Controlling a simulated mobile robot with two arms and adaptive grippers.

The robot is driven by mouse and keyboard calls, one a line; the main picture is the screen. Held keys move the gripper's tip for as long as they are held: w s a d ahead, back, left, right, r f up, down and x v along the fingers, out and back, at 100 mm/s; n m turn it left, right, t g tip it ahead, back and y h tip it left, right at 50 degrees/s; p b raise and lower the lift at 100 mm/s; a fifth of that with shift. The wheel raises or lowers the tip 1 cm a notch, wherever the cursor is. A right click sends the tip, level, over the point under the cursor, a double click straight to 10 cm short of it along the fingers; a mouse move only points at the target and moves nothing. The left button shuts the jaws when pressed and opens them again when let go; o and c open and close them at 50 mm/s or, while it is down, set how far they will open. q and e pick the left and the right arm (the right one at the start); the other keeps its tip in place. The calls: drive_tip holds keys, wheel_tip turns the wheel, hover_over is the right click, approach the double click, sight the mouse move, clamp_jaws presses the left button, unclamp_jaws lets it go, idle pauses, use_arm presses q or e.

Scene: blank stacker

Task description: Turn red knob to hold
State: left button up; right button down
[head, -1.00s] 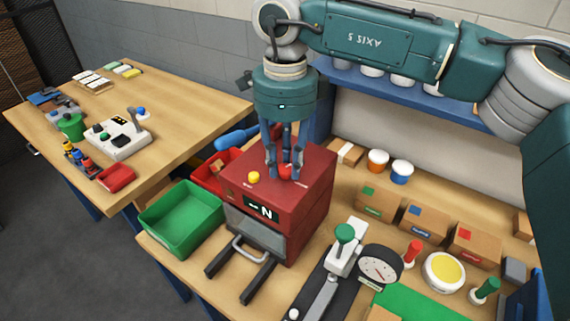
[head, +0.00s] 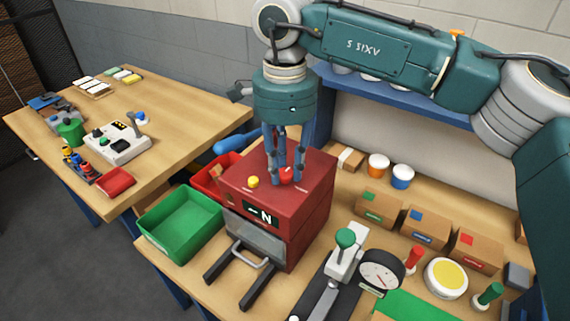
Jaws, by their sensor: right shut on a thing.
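The red knob (head: 286,173) sits on top of the red machine box (head: 310,205), to the right of a small yellow button (head: 253,181). My right gripper (head: 286,178) points straight down over the box top, with its blue fingers closed around the red knob. The fingers hide part of the knob, so I cannot read its setting. The box's front shows a dark display (head: 261,215) with an arrow-like mark and the letter N. My left gripper is not in view.
A green bin (head: 180,222) and a red bin (head: 203,178) stand left of the box. A lever press with a dial gauge (head: 380,270) stands to its right. Several cartons line the back right. A second table (head: 185,100) is at the left.

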sight(285, 172)
drive_tip(key=shift+r, duration=0.1)
drive_tip(key=c, duration=1.4)
unclamp_jaws()
drive_tip(key=shift+c, duration=0.2)
wheel_tip(285, 172, up, 12)
